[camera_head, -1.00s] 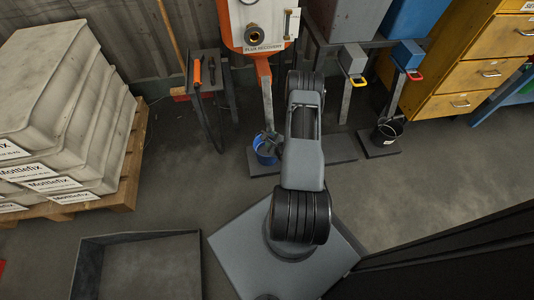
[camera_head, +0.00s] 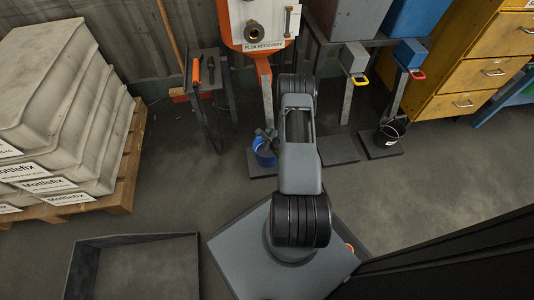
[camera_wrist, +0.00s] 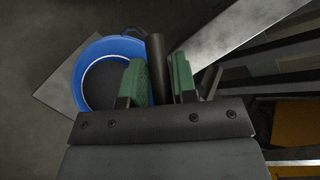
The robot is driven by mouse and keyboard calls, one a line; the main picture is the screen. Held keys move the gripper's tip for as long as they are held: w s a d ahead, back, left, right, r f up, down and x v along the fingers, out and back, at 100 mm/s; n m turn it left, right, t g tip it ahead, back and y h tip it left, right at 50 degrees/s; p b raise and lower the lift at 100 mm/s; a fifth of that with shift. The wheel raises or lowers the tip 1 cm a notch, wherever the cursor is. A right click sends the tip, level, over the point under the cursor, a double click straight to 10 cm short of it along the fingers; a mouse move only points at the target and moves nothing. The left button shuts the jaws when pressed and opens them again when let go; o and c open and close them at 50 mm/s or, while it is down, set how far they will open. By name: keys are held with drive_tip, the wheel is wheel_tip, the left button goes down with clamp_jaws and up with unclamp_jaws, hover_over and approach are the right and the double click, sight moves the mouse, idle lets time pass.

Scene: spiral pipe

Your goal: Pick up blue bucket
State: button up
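The blue bucket (camera_head: 264,153) stands on a dark plate at the foot of the orange machine, just left of my arm. It also shows in the wrist view (camera_wrist: 92,48), with a dark inside and a dark handle at its upper rim. My gripper (camera_wrist: 157,68) is open, with two green-padded fingers apart. The left finger overlaps the bucket's right side, and the right finger is to the right of the rim. A dark cylinder (camera_wrist: 155,60) shows between the fingers. I cannot tell whether the fingers touch the bucket. My arm hides part of the area beside it.
The orange machine (camera_head: 259,48) has a pale leg close to the bucket. A small tool stand (camera_head: 207,85) is to the left. A black bucket (camera_head: 389,134) stands on a plate to the right. Stacked sacks (camera_head: 60,110) sit on a pallet at far left. Floor is clear between.

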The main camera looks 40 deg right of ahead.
clamp_jaws()
drive_tip(key=shift+r, duration=0.1)
idle(0.8)
